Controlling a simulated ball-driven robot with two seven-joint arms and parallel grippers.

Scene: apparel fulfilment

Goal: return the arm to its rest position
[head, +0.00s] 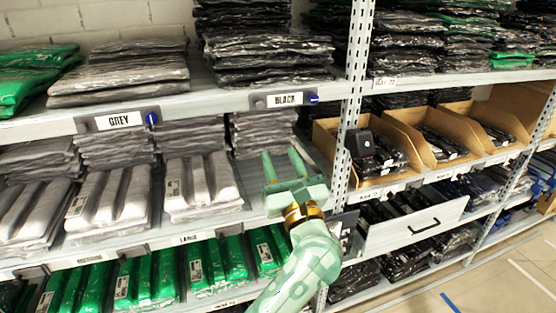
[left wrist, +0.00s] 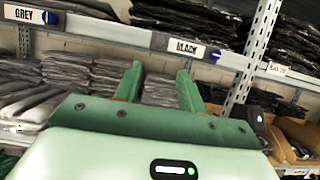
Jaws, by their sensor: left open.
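My left gripper (head: 282,168) is pale green and raised in front of the middle shelf, below the BLACK label (head: 284,99). Its two fingers stand apart with nothing between them. In the left wrist view the open gripper (left wrist: 157,85) points toward the shelf, with stacked grey packets behind it. The arm comes up from the bottom of the head view. My right gripper does not show in either view.
A shelf rack holds bagged garments: grey packets (head: 120,72), black packets (head: 268,58) and green packets (head: 205,266). An upright post (head: 350,95) stands just right of the gripper. Cardboard bins (head: 408,150) line the right shelf. Open floor (head: 490,285) shows at lower right.

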